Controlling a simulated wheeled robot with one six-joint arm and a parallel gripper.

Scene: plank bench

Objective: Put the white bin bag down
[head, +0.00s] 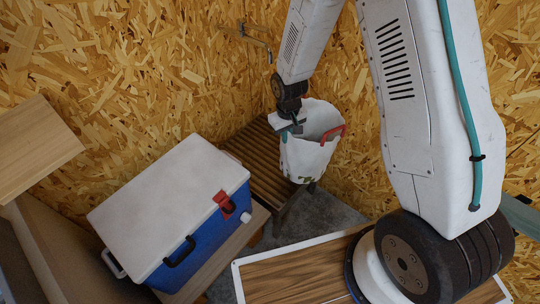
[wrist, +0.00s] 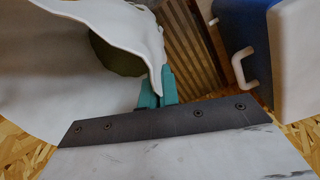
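The white bin bag (head: 308,150) hangs at my gripper, over or just above the slatted plank bench (head: 262,176). It looks like an open-topped white bag with a red patch at its rim. In the wrist view the bag (wrist: 60,70) fills the left side, and its rim runs down to the teal fingers of my gripper (wrist: 158,88). The fingers are close together with the rim between them. In the head view my gripper (head: 292,128) is at the bag's upper left edge. I cannot tell whether the bag's base touches the bench.
A blue cooler (head: 205,240) with a white lid stands left of the bench on a wooden surface. A wall tap (head: 256,38) is behind. A light wooden board (head: 40,145) is at far left. A white-edged wooden panel (head: 300,275) is in front.

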